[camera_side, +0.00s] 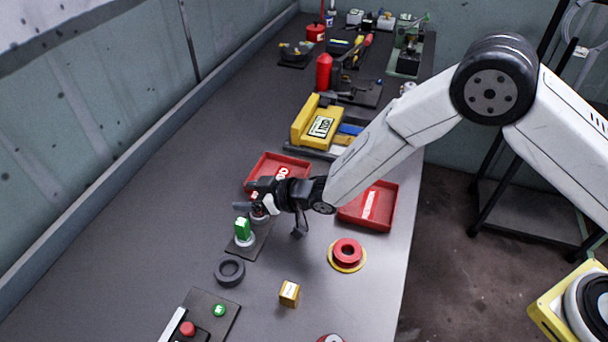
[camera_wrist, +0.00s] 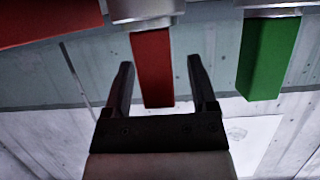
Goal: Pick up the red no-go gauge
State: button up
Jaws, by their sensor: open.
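My gripper (camera_wrist: 160,82) is open in the wrist view, its two dark fingers apart. The red no-go gauge (camera_wrist: 153,72), a red block on a grey round base, shows between the fingers, with gaps visible on both sides. I cannot tell how deep it sits between them. The green gauge (camera_wrist: 267,58) stands to the right of the fingers there. In the side view my gripper (camera_side: 246,206) is at the dark stand (camera_side: 257,244), behind the green gauge (camera_side: 243,229). The red gauge is mostly hidden by my gripper in that view.
Two red trays lie behind, the left tray (camera_side: 262,163) and the right tray (camera_side: 387,217). A dark ring (camera_side: 230,271), a yellow block (camera_side: 289,293) and a red ring on a yellow disc (camera_side: 347,253) lie in front. A button panel (camera_side: 227,302) is at the front left.

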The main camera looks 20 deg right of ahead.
grip_shut()
dwell(0.3)
jog(key=shift+r, duration=0.15)
jog(key=shift+r, duration=0.7)
jog(key=s+d+r, duration=0.7)
jog(key=s+r, duration=0.4)
jog(key=s, duration=0.1)
jog(key=shift+r, duration=0.15)
jog(key=shift+d, duration=0.15)
dwell(0.6)
